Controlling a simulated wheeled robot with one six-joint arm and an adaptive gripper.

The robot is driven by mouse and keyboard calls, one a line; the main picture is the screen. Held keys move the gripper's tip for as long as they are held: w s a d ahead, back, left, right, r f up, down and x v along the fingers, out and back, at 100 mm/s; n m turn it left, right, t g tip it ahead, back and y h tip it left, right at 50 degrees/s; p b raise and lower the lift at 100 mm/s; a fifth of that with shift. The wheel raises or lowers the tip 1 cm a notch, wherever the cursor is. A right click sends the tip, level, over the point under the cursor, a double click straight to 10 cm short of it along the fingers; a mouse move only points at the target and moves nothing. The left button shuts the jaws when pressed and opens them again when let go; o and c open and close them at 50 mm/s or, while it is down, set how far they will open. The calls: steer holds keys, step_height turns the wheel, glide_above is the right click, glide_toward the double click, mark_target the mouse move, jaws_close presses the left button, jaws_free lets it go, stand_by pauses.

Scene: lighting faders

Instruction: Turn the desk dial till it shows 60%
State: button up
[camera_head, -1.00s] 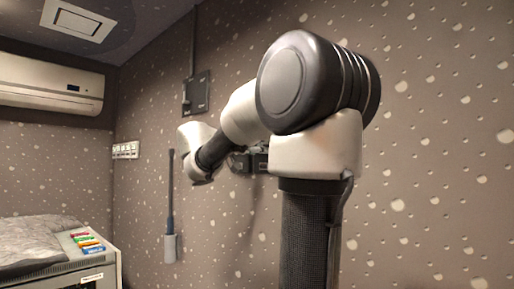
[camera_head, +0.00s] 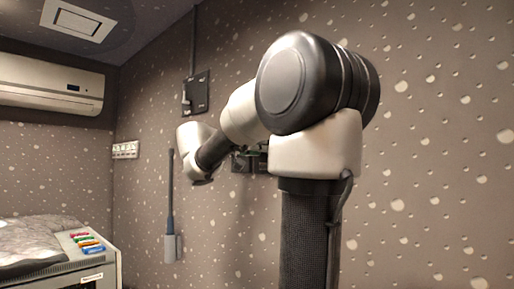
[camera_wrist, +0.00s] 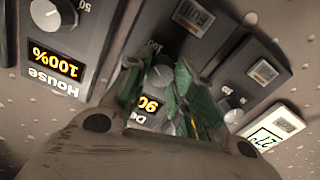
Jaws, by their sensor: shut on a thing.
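In the wrist view, the desk dial (camera_wrist: 159,75) is a grey knob on a dark wall panel. The green fingers of my gripper (camera_wrist: 158,82) are on either side of the knob and shut on it. Its lit orange display (camera_wrist: 148,104) is upside down and partly covered by the fingers, so I cannot read the whole value surely. The label under it starts with "De" and the rest is hidden. In the head view, my arm hides most of the panels (camera_head: 242,163) and my gripper.
A House dial (camera_wrist: 46,12) with a display showing 100% (camera_wrist: 54,62) is beside it. Another panel (camera_wrist: 255,75) with a small knob and a white readout (camera_wrist: 272,128) are to the right. A desk (camera_head: 85,258) stands lower left.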

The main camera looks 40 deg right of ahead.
steer(key=n, duration=1.8)
steer(key=shift+w+f, duration=0.1)
steer(key=shift+f, duration=0.15)
steer(key=shift+n, duration=0.4)
steer(key=o, duration=1)
steer(key=a, duration=0.8)
steer(key=s+a, duration=0.1)
steer(key=a, duration=0.3)
